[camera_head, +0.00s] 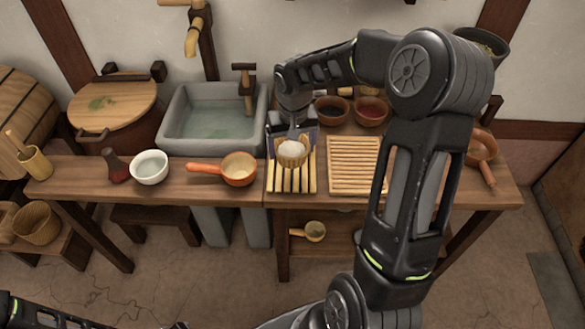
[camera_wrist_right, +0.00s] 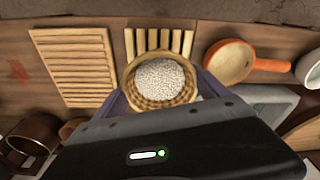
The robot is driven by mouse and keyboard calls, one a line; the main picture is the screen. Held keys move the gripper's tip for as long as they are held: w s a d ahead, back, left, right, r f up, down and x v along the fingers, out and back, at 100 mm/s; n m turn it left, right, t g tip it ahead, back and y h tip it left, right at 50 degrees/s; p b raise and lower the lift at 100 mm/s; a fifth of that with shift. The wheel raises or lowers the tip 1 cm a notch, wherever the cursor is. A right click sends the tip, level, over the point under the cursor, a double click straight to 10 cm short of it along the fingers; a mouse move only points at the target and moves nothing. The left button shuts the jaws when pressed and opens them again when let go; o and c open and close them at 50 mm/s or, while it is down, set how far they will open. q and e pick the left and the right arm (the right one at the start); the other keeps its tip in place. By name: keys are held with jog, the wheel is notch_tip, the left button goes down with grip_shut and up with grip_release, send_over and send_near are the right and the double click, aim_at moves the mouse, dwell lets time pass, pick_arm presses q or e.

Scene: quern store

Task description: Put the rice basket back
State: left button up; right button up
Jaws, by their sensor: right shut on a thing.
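The rice basket (camera_head: 292,159) is a small round woven basket filled with white rice. My right gripper (camera_head: 292,137) is shut on it, and in the right wrist view the basket (camera_wrist_right: 160,101) sits between the two fingers (camera_wrist_right: 162,92). The basket looks upright. It is over the back part of a small slatted wooden rack (camera_head: 291,184), which also shows behind it in the right wrist view (camera_wrist_right: 159,37). I cannot tell whether the basket touches the rack. Only part of my left arm shows at the bottom left, without a clear gripper.
A larger slatted board (camera_head: 355,166) lies right of the rack. An orange-handled pan (camera_head: 238,169) and a white bowl (camera_head: 150,168) stand to the left. A ladle (camera_head: 315,231) lies on the lower shelf.

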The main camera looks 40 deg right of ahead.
aim_at(292, 151)
jog(key=shift+f, duration=1.9)
jog(key=shift+f+p, duration=0.35)
jog(key=shift+f, duration=1.55)
jog(key=shift+f, duration=0.2)
jog(key=o, duration=1.5)
jog(key=shift+r, duration=0.1)
jog(key=shift+o, duration=0.2)
jog(key=r, duration=0.4)
jog(key=s+r, duration=0.1)
jog(key=r, duration=0.3)
jog(key=r+b, duration=0.1)
jog(key=r, duration=0.3)
jog(key=shift+s+a+r, duration=0.1)
jog(key=shift+s+a, duration=0.05)
jog(key=shift+a, duration=0.15)
